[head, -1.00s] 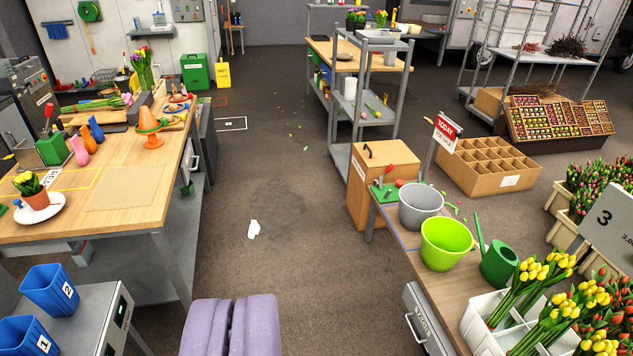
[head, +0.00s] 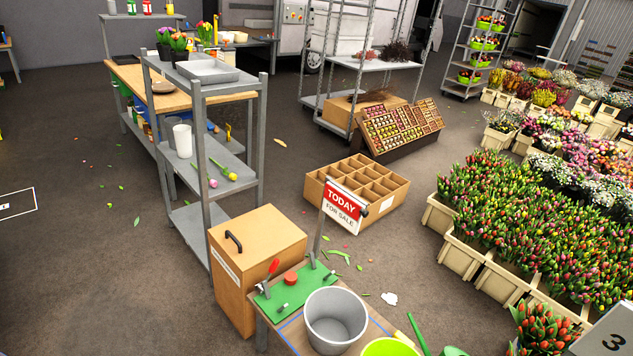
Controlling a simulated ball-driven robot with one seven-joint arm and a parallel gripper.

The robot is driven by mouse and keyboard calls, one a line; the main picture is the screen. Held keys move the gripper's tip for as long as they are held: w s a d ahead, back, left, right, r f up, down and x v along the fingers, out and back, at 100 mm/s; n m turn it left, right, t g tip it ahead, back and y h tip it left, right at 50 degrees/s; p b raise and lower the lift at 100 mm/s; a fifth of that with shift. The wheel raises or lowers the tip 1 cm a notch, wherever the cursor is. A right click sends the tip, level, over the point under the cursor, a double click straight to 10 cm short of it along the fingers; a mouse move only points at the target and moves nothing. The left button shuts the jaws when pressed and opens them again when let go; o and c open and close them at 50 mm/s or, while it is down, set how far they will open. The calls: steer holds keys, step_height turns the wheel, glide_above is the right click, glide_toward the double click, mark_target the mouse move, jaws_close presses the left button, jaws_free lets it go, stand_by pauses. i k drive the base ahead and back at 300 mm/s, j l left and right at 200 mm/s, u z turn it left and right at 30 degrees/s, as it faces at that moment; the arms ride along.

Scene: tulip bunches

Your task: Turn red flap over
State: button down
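The red flap (head: 341,196) reads "TODAY" and forms the upper part of a small sign. A white lower part (head: 341,215) reads "FOR SALE". The sign hangs tilted on a grey post (head: 318,236) at the back edge of the workbench, with a dark piece at its right end. My gripper is not in view.
The workbench (head: 292,338) holds a green board (head: 293,290) with a red-handled clamp, a grey bucket (head: 336,320) and a lime bucket (head: 390,347). A divided carton (head: 398,196) is behind the sign.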

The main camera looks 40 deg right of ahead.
mark_target(353, 208)
steer(key=i+j, duration=0.1)
steer(key=i, duration=1)
steer(key=i+l+z, duration=0.1)
steer(key=i+z, duration=0.2)
steer(key=z, duration=0.15)
steer(key=i+z, duration=0.3)
steer(key=z, duration=0.15)
steer(key=i+j+z, duration=0.1)
steer(key=i+z, duration=0.2)
steer(key=z, duration=0.15)
steer(key=i+l+z, duration=0.1)
steer(key=i+z, duration=0.5)
steer(key=z, duration=0.25)
steer(key=i+j+z, duration=0.1)
steer(key=i+z, duration=0.3)
steer(key=k, duration=0.1)
